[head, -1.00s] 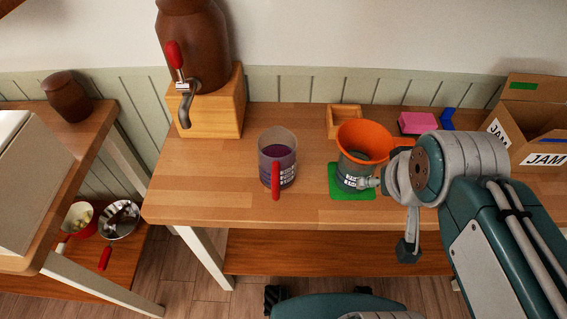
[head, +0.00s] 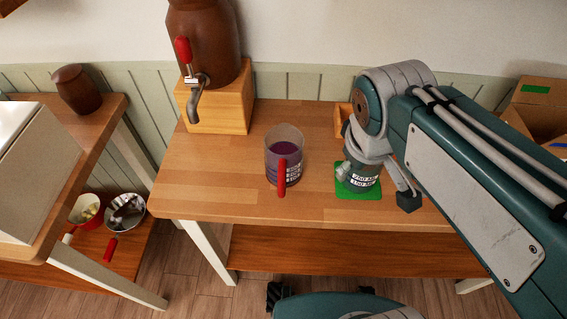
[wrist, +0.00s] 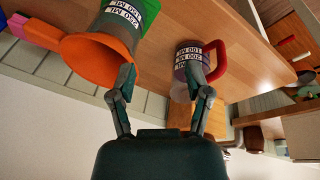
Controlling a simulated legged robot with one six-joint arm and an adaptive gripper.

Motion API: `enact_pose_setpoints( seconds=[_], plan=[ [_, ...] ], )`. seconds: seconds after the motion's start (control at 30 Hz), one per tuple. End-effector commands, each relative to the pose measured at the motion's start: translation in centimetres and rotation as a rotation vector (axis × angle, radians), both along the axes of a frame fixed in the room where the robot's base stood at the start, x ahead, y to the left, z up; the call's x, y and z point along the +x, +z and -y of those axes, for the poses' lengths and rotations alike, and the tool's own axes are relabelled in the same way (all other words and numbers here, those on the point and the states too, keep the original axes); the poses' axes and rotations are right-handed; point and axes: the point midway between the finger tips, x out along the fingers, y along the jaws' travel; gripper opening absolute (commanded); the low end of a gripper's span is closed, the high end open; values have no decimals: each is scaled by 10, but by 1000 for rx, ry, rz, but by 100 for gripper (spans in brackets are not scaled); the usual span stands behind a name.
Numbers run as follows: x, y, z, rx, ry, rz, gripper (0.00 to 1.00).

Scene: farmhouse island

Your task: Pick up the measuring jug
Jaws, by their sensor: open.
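The measuring jug (head: 284,160) is clear, with purple liquid and a red handle facing the front. It stands upright on the wooden table, left of my arm. In the wrist view the jug (wrist: 186,68) appears upside down, partly behind the right finger. My gripper (wrist: 160,78) is open and empty, with its fingers apart. In the head view my gripper (head: 345,170) is largely hidden by my own arm and lies right of the jug, by the green mat.
A second marked jar (head: 360,180) stands on a green mat (head: 358,194). Its orange funnel (wrist: 97,60) shows beside my left finger. A brown dispenser (head: 207,45) stands on a wooden block (head: 222,108) behind the jug. The table left of the jug is clear.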

Motion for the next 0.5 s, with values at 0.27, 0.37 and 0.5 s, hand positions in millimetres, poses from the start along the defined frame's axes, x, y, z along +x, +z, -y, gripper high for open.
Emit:
enact_pose_setpoints(
  seconds=[0.27, 0.37, 0.5],
  plan=[
    [26, -16, -85, -270, 606, -224, 64],
    [28, -24, -118, -366, 810, -297, 64],
    [27, -34, -153, -470, 1017, -371, 64]
  ],
)
